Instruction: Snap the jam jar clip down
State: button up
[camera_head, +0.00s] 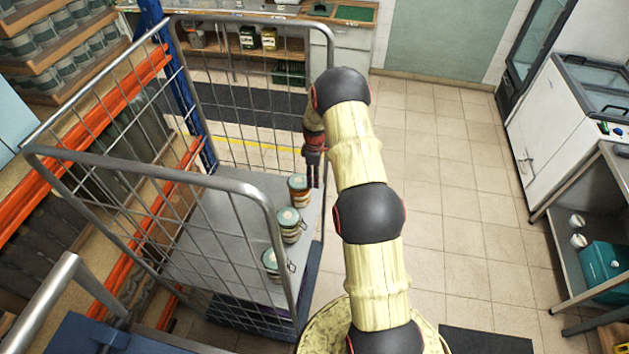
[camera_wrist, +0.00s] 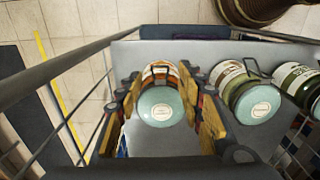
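Three glass jars with pale green lids stand in a row on the grey deck (camera_head: 215,235) of a wire cage trolley: a far jar (camera_head: 299,192), a middle jar (camera_head: 289,227) and a near jar (camera_head: 271,264). I cannot tell for sure which holds jam. The far jar, with orange-brown bands, also shows in the wrist view (camera_wrist: 160,104). My gripper (camera_wrist: 161,88) is open, its fingers on either side of this jar; contact is unclear. A wire clip (camera_wrist: 253,68) sticks out from the middle jar.
Wire mesh sides and tubular rails (camera_head: 150,170) bound the trolley; a rail (camera_wrist: 60,68) runs left of my gripper. Orange racking with jars (camera_head: 45,38) stands at left. White cabinets and a steel bench stand at right. Tiled floor (camera_head: 470,190) is open between.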

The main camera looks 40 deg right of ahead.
jog(key=shift+f, duration=1.5)
jog(key=shift+c, duration=0.6)
jog(key=c, duration=0.8)
grip_shut()
